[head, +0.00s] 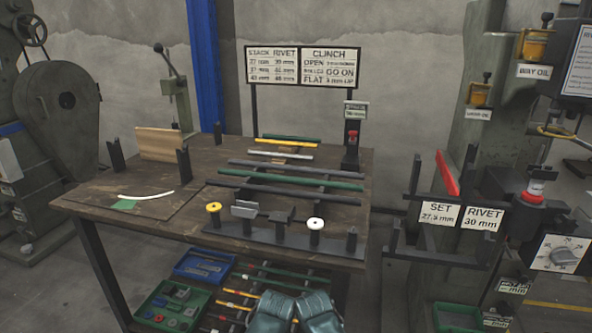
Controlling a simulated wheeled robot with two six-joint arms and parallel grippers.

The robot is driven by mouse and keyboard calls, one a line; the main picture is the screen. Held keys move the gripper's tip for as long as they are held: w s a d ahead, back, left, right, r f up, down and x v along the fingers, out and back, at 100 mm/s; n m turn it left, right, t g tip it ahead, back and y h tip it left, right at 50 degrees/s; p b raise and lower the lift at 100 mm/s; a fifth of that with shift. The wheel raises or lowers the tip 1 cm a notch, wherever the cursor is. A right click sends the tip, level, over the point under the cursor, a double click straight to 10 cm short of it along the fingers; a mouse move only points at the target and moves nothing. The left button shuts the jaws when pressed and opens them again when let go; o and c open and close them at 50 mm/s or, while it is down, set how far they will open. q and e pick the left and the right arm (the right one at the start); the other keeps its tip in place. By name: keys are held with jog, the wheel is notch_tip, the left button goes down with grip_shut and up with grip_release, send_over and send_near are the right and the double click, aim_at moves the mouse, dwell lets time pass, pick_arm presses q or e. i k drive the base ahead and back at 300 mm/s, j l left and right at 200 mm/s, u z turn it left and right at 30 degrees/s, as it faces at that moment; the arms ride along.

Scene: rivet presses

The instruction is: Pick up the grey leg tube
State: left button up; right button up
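Several tubes lie side by side across the dark wooden bench top (180,212). A pale grey tube (281,155) lies behind a longer, mid-grey tube (293,168). I cannot tell from this view which of these two is the leg tube. In front of them are a long green tube (310,180) and a dark tube (290,192). Behind them are a short yellow tube (273,143) and a green tube (292,138). Both grey tubes lie uncovered.
A dark rack (285,237) with posts, a yellow disc and a white disc stands along the front edge. A brown board (158,144) stands upright at back left. Blue (203,266) and green (172,304) bins are below. A press stand (440,248) is at right.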

aim_at(232, 162)
jog(key=j+z, duration=0.15)
jog(key=z, duration=0.25)
jog(key=j+z, duration=0.2)
jog(key=z, duration=0.2)
jog(key=j+z, duration=0.2)
jog(key=z, duration=0.25)
jog(key=j+z, duration=0.15)
jog(key=z, duration=0.25)
jog(key=k+j+z, duration=0.15)
jog(key=k+j, duration=0.15)
jog(key=j, duration=0.25)
jog(key=k+j+z, duration=0.2)
jog(key=j, duration=0.3)
jog(key=k+j+z, duration=0.15)
jog(key=k+j, duration=0.3)
